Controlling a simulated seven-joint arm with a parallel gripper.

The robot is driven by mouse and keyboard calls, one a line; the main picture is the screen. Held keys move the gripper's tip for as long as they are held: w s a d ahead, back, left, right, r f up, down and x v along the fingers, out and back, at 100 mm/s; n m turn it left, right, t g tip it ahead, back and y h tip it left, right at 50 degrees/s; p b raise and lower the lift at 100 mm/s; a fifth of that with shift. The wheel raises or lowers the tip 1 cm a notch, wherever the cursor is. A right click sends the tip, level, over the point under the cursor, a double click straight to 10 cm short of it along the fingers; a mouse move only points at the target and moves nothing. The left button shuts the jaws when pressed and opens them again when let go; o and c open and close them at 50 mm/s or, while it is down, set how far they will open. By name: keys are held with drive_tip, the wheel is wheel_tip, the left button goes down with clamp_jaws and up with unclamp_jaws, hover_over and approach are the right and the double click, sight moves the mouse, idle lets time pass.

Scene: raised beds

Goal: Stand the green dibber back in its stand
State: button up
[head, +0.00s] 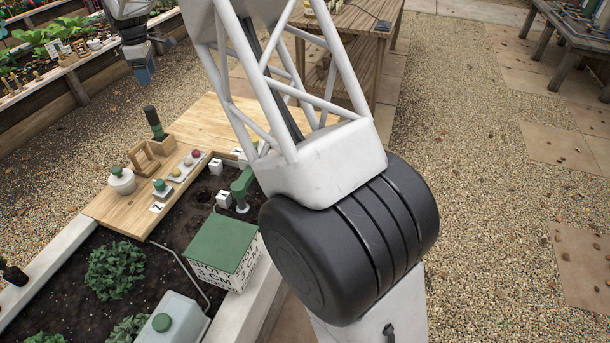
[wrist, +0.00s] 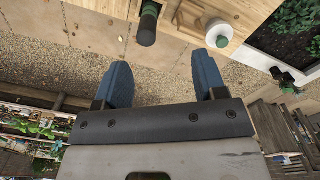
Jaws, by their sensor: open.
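A dibber with a dark grip and a green part (head: 154,124) is at the far edge of the wooden board, beside a small wooden stand (head: 144,162). I cannot tell whether it stands upright or leans. In the wrist view its dark end (wrist: 147,30) points toward my gripper, and part of the wooden stand (wrist: 188,14) shows to its right. My gripper (head: 144,77) hangs beyond the board's far edge, apart from the dibber. In the wrist view its blue fingers (wrist: 162,70) are wide apart with nothing between them.
A white jar with a green knob (head: 121,181) stands near the stand. A small tray with eggs or balls (head: 186,165), white blocks and a green-roofed box (head: 222,245) are nearby. Soil and plants (head: 115,268) fill the bed. The board's far end (head: 205,120) is clear.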

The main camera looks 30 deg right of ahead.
drive_tip(key=s+d+r+m, duration=0.2)
drive_tip(key=s+d+r, duration=0.25)
drive_tip(key=s, duration=0.55)
drive_tip(key=s+d+r+m+t, duration=0.1)
drive_tip(key=s+d+r+m, duration=0.3)
drive_tip(key=s, duration=0.6)
drive_tip(key=s+d+r+m, duration=0.1)
drive_tip(key=s+d+r, duration=0.2)
drive_tip(key=s+d, duration=0.5)
drive_tip(key=s+d+f+m, duration=0.1)
drive_tip(key=s+f+m, duration=0.1)
drive_tip(key=s, duration=0.9)
drive_tip(key=s+d+f+m+t, duration=0.1)
drive_tip(key=s+d+f+m, duration=0.1)
drive_tip(key=s, duration=1)
drive_tip(key=s+d+f+m, duration=0.2)
drive_tip(key=s+f+m, duration=0.2)
drive_tip(key=s, duration=0.8)
drive_tip(key=shift+d+f, duration=0.2)
drive_tip(key=shift+d, duration=0.05)
